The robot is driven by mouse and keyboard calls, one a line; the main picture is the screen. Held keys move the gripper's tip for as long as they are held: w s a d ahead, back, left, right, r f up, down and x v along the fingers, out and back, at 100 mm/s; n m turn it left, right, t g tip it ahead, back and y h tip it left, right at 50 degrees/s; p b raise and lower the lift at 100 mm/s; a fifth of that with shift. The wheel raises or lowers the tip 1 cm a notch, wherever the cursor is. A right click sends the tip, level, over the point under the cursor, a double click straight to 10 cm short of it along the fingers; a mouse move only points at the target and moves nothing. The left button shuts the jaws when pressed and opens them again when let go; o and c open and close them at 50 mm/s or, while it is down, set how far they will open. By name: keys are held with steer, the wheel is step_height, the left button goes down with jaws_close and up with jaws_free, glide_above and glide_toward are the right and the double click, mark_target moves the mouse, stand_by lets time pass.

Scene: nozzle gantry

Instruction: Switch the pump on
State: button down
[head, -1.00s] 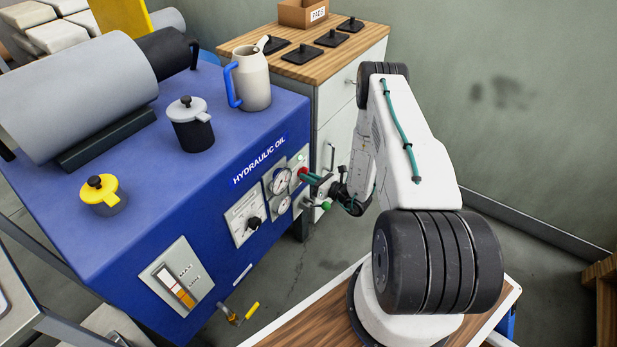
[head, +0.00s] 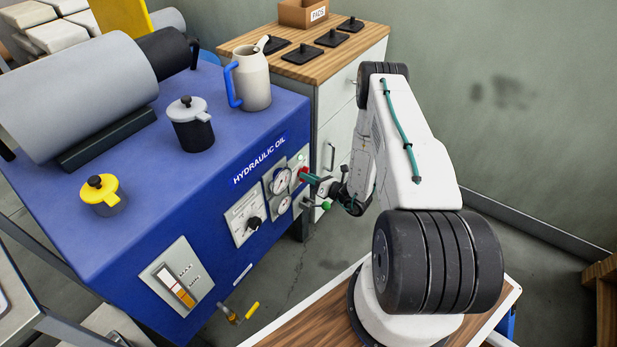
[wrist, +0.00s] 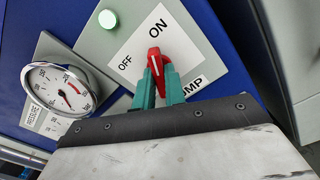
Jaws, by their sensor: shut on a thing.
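The red pump knob (wrist: 155,62) sits on a white label marked OFF and ON, with part of the word PUMP showing. Its white line points up toward ON, slightly to the OFF side. My gripper (wrist: 158,86) has its teal fingers shut on the knob, one on each side. In the head view my gripper (head: 313,179) reaches the right end of the blue hydraulic oil unit (head: 150,215), and the knob is mostly hidden there. A round green lamp (wrist: 108,19) above the label looks lit.
A pressure gauge (wrist: 60,88) is left of the knob. In the head view, another dial (head: 254,223), a level gauge (head: 176,277) and a yellow-handled valve (head: 252,310) are on the unit's front. A wooden-topped cabinet (head: 340,55) stands behind.

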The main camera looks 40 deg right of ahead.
steer(key=c, duration=1.5)
jaws_free()
steer(key=shift+o, duration=0.2)
steer(key=v, duration=0.8)
steer(key=shift+w, duration=0.1)
